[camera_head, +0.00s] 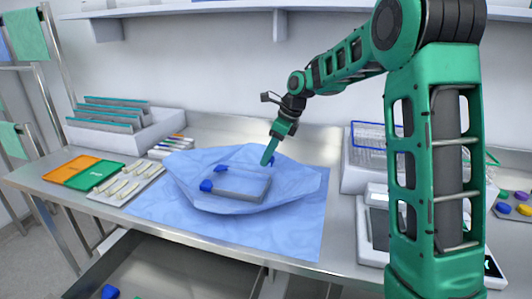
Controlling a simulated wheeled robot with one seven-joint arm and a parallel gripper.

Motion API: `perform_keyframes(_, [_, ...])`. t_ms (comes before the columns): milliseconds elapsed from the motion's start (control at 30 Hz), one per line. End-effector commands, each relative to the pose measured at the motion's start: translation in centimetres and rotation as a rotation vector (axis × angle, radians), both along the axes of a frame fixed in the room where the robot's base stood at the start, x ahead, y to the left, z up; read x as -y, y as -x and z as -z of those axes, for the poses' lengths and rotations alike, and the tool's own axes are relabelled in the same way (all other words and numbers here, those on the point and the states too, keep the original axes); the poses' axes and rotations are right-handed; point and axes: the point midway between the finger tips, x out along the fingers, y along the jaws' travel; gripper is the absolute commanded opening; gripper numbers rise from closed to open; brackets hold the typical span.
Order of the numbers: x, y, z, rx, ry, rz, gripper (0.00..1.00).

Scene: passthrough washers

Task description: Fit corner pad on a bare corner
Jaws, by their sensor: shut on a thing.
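A flat grey, box-like item (242,184) lies on crumpled blue wrapping in the middle of the bench. Blue corner pads sit at its front left corner (206,186) and back left corner (220,168). Its front right corner shows no blue. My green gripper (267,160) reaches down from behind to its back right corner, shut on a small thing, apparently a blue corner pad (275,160). The fingers partly hide this corner, and I cannot tell whether that pad touches the item.
The blue wrapping (300,183) spreads around the item. Orange and green trays (82,172) and a rack (115,120) stand at left. A wire basket (368,140) and a white device (375,225) stand at right. An open drawer below holds a blue piece (110,292).

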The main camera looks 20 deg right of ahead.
Motion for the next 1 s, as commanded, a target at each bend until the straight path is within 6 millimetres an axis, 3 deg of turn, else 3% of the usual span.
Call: perform_keyframes(1000, [0.7,0.0,4.2,0.000,0.000,0.009,0.11])
